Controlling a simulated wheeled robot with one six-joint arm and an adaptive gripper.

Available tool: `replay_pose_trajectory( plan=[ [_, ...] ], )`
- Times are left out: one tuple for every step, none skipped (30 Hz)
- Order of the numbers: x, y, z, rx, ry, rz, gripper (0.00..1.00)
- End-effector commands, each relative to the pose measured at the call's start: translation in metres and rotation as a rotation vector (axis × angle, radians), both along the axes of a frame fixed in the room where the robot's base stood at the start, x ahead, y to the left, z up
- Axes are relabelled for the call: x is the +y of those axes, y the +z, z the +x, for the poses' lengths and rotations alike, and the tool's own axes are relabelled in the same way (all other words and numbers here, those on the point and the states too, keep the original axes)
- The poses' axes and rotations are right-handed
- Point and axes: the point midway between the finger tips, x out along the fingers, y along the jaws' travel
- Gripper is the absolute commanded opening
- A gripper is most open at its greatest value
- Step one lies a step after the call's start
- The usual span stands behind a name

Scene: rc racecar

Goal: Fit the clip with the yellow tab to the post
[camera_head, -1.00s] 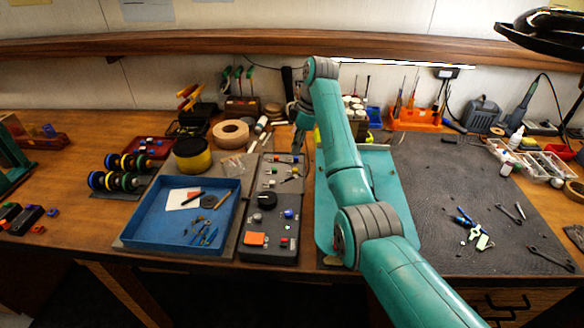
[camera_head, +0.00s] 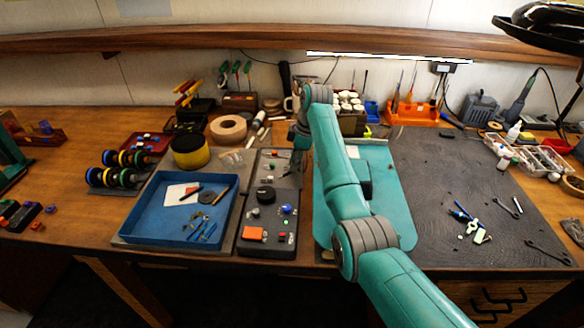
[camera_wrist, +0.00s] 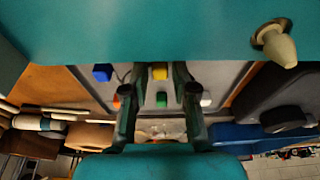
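The yellow tab (camera_wrist: 160,71) shows between my fingertips in the wrist view, with a gap on each side. A green piece (camera_wrist: 161,99) lies in line with it, also between the fingers. My gripper (camera_wrist: 156,74) is open and empty over the back part of the grey tray (camera_head: 247,215), where the head view shows it partly hidden by my arm. The yellow tab cannot be made out in the head view. I cannot tell which thing is the post. Whatever clip body sits under the tab is too small to see.
A blue piece (camera_wrist: 102,72), an orange piece (camera_wrist: 116,101) and a white piece (camera_wrist: 205,99) lie close around the fingers. The blue tray (camera_head: 152,226) with tools is to the left. A teal mat (camera_head: 393,190) is to the right, with a black block (camera_head: 365,190).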

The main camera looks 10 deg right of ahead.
Motion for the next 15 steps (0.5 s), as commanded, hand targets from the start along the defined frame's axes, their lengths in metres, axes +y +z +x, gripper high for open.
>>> replay_pose_trajectory(
  plan=[
    [0.0, 0.0, 0.0, 0.0, 0.0, 0.0, 0.27],
    [0.0, 0.0, 0.0, 0.0, 0.0, 0.0, 0.27],
    [0.0, 0.0, 0.0, 0.0, 0.0, 0.0, 0.27],
    [0.0001, 0.0001, 0.0, 0.0, 0.0, 0.0, 0.27],
    [0.0, 0.0001, 0.0, 0.0, 0.0, 0.0, 0.22],
    [0.0001, 0.0001, 0.0, 0.0, 0.0, 0.0, 0.12],
    [0.0, 0.0002, 0.0, 0.0, 0.0, 0.0, 0.05],
    [0.0, 0.0002, 0.0, 0.0, 0.0, 0.0, 0.0],
    [0.0, 0.0002, 0.0, 0.0, 0.0, 0.0, 0.0],
    [0.0, 0.0002, 0.0, 0.0, 0.0, 0.0, 0.0],
    [0.0, 0.0002, 0.0, 0.0, 0.0, 0.0, 0.0],
    [0.0, 0.0002, 0.0, 0.0, 0.0, 0.0, 0.0],
    [0.0, 0.0002, 0.0, 0.0, 0.0, 0.0, 0.0],
    [0.0, 0.0003, 0.0001, 0.0, 0.0, 0.0, 0.0],
    [0.0001, 0.0003, 0.0001, 0.0, 0.0, 0.0, 0.0]
  ],
)
